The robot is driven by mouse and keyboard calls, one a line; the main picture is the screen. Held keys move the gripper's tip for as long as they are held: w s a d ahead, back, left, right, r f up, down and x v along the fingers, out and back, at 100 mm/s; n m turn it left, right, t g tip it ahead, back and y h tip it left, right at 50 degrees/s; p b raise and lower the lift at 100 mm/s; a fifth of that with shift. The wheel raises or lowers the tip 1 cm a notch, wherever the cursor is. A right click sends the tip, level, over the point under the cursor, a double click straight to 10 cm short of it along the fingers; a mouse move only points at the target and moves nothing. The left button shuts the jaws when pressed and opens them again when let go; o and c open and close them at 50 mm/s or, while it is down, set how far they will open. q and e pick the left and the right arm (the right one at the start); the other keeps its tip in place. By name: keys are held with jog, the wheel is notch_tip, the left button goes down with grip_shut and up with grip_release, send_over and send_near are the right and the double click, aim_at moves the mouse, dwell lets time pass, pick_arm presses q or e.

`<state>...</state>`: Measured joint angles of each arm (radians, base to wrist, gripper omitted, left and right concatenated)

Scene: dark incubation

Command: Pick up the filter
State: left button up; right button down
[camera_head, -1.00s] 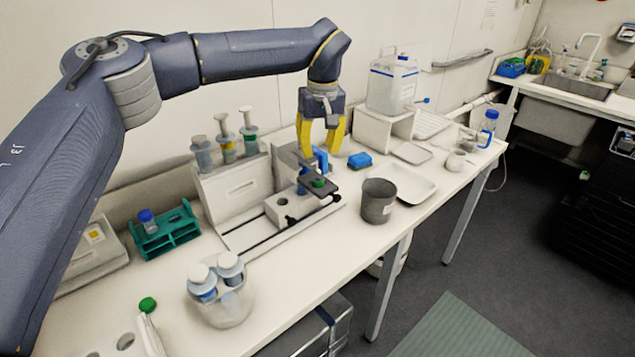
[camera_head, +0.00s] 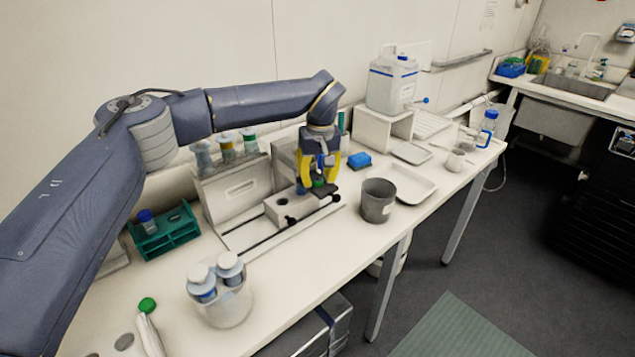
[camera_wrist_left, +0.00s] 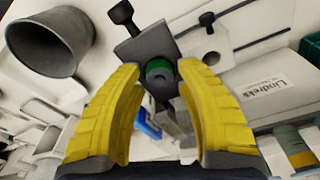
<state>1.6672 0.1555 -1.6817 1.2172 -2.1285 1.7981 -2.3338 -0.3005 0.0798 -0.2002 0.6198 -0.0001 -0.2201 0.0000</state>
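A small round green-rimmed piece, which looks like the filter (camera_head: 319,183), sits on the dark clamp plate of the bench fixture. In the left wrist view this green-rimmed filter (camera_wrist_left: 158,66) lies between the two fingertips, with a grey top part. My left gripper (camera_head: 319,179) points down over it with its yellow fingers on either side. In the left wrist view the fingers of this gripper (camera_wrist_left: 160,70) are apart, with a gap to the filter; contact is not visible. The dark plate (camera_wrist_left: 146,45) lies beneath. My right gripper is not in view.
A grey cup (camera_head: 378,203) stands just right of the fixture, with a white tray (camera_head: 418,193) beyond. A white rack (camera_head: 236,193) with syringes stands left. A jar of capped bottles (camera_head: 224,303) is in front.

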pick_arm(q)
jog(key=shift+f, duration=0.25)
jog(key=shift+c, duration=0.4)
jog(key=c, duration=0.5)
jog(key=shift+r, duration=0.1)
